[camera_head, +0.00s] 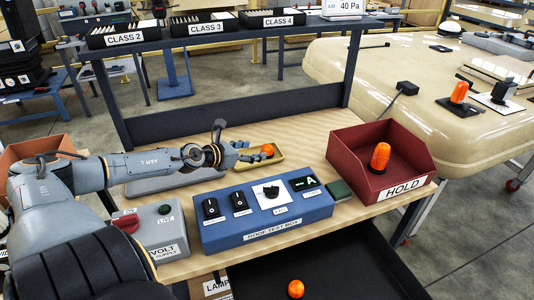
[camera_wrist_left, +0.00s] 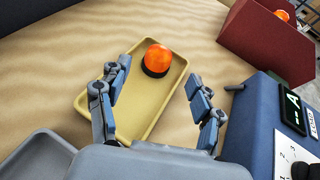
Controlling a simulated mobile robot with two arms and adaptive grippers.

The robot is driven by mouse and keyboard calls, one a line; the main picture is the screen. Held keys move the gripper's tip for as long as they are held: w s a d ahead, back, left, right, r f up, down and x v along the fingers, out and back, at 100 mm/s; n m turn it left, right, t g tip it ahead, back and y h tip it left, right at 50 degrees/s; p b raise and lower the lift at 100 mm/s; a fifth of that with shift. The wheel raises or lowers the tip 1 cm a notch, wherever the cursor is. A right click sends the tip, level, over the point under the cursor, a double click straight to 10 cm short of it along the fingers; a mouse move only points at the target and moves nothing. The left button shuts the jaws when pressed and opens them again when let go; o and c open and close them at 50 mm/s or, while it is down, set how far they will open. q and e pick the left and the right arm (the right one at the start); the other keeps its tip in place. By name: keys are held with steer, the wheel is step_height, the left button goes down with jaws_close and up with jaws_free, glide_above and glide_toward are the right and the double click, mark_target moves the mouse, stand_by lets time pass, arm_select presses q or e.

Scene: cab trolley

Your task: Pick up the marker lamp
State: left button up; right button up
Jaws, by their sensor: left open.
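An orange marker lamp (camera_head: 267,150) with a dark base stands in a shallow yellow tray (camera_head: 262,163) on the wooden bench. In the left wrist view the lamp (camera_wrist_left: 157,59) is near the far end of the tray (camera_wrist_left: 137,124). My left gripper (camera_head: 238,156) is just left of the lamp in the head view. In the left wrist view the gripper (camera_wrist_left: 159,78) is open and empty, its fingers spread over the tray, with the lamp beyond and between the fingertips. The right gripper is out of view.
A red HOLD bin (camera_head: 347,164) holds another orange lamp (camera_head: 380,157). The blue test box (camera_head: 283,231) and grey supply box (camera_head: 151,232) line the front. Another orange lamp (camera_head: 296,289) sits below, in a dark tray (camera_head: 340,262). A dark shelf (camera_head: 195,42) stands behind.

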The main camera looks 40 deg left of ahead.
mark_target(264, 148)
arm_select(q)
steer(key=shift+w, duration=0.3)
steer(key=shift+f, duration=0.1)
steer(key=shift+w, duration=0.2)
steer(key=shift+w+f+p, duration=0.1)
steer(key=shift+w+p, duration=0.45)
steer(key=shift+w, duration=0.3)
steer(key=x, duration=0.2)
steer(key=shift+w+f+p, duration=0.15)
steer(key=shift+w+p, duration=0.1)
steer(key=shift+p, duration=0.1)
steer(key=shift+w+f, duration=0.25)
steer(key=c, duration=1.2)
